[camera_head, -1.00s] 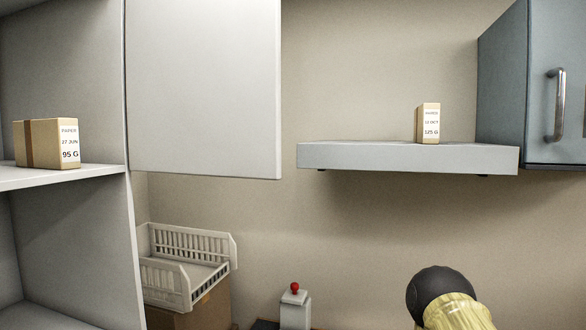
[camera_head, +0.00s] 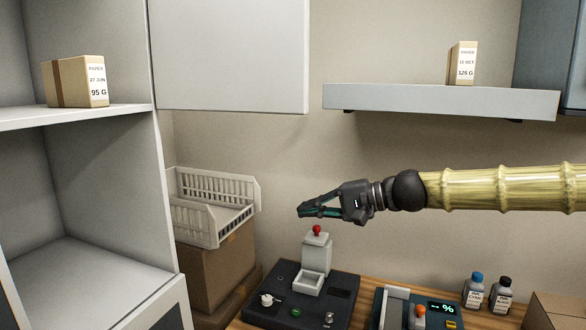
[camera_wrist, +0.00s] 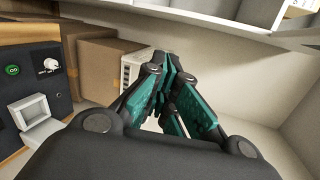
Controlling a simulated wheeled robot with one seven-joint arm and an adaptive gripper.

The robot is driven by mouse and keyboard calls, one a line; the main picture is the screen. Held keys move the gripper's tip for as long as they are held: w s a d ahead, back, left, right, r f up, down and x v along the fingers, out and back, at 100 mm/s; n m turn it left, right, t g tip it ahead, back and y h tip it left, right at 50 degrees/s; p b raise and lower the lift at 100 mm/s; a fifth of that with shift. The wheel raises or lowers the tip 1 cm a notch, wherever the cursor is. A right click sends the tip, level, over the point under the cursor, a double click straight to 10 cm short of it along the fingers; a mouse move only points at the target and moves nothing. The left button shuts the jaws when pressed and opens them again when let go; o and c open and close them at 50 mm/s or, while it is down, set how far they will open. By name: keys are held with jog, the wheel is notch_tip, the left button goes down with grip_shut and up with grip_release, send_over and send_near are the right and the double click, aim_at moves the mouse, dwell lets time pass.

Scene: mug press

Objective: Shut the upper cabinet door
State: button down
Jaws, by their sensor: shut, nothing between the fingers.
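The upper cabinet door (camera_head: 230,50) is a pale grey panel at the top of the head view. It stands open, swung out to the right of the open cabinet (camera_head: 85,150). Its top edge is cut off by the frame. My gripper (camera_head: 303,210) is shut and empty. It is below the door's lower right corner and apart from it, pointing left. In the wrist view its dark and teal fingers (camera_wrist: 165,65) come together, with a pale horizontal edge beyond.
A boxed packet (camera_head: 75,82) sits on the cabinet shelf. A white basket (camera_head: 212,205) stands on cartons below the door. A press machine (camera_head: 300,295) with a red knob is under my gripper. A wall shelf (camera_head: 440,100) holds another packet. Bottles (camera_head: 487,292) stand at lower right.

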aim_at(294, 104)
jog(key=s+d+r+n+y, duration=0.15)
jog(key=d+r, duration=0.25)
jog(key=r, duration=0.8)
jog(key=s+d+r+n+y, duration=0.15)
jog(key=d+r, duration=0.25)
jog(key=r, duration=0.7)
jog(key=shift+m+g+y, duration=0.3)
jog(key=s+a+p, duration=0.1)
jog(key=a, duration=0.2)
jog(key=s+a+p, duration=0.1)
jog(key=a+p, duration=0.1)
jog(key=a, duration=0.2)
jog(key=s+a+p, duration=0.1)
jog(key=a+p, duration=0.1)
jog(key=a, duration=0.2)
jog(key=shift+s+a+r, duration=0.1)
jog(key=shift+a+r, duration=0.1)
jog(key=shift+r, duration=0.2)
jog(key=shift+a, duration=0.1)
jog(key=shift+f, duration=0.1)
